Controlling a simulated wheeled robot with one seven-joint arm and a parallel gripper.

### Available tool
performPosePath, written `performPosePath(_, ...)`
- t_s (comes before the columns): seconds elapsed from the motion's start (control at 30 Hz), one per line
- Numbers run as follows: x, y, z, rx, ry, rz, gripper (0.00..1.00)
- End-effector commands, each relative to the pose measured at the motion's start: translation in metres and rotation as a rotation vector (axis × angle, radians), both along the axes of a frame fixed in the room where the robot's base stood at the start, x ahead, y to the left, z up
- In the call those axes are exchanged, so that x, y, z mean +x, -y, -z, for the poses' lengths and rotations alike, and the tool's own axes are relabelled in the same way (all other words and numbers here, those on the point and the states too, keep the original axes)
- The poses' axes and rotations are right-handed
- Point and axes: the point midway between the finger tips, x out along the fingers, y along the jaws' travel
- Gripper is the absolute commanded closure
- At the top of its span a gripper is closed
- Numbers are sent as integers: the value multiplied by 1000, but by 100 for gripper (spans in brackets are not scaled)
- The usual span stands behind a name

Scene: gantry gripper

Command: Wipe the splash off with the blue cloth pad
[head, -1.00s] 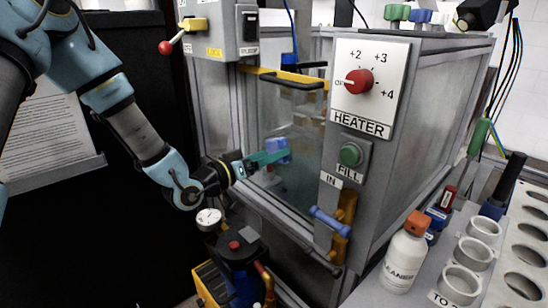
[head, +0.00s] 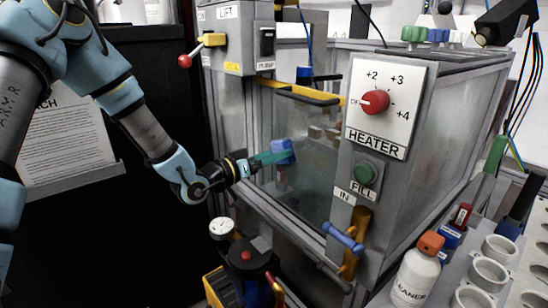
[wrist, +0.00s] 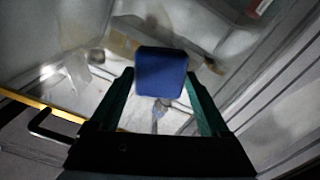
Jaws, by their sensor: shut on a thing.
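My gripper (head: 272,158) is shut on the blue cloth pad (head: 283,150) and holds it at the window (head: 305,185) of the grey tank. In the wrist view the blue pad (wrist: 161,75) sits between the tips of the two green fingers (wrist: 162,98). I cannot tell whether the pad touches the window surface. Brownish patches show around the pad in the wrist view, but I cannot tell which mark is the splash. The pad and fingers hide part of the window.
A yellow bar with a black handle (head: 306,95) crosses the window's top. The heater panel (head: 385,105), fill button (head: 366,174) and blue valve handle (head: 343,238) are to the right. A gauge (head: 222,228) stands below my gripper. A cleaner bottle (head: 417,273) stands at lower right.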

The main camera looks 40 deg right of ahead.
Motion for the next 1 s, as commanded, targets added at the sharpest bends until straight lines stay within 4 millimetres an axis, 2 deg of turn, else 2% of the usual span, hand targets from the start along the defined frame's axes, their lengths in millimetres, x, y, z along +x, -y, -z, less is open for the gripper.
performPosePath(1.0,-62,-4,0,-1,-2,4,64)
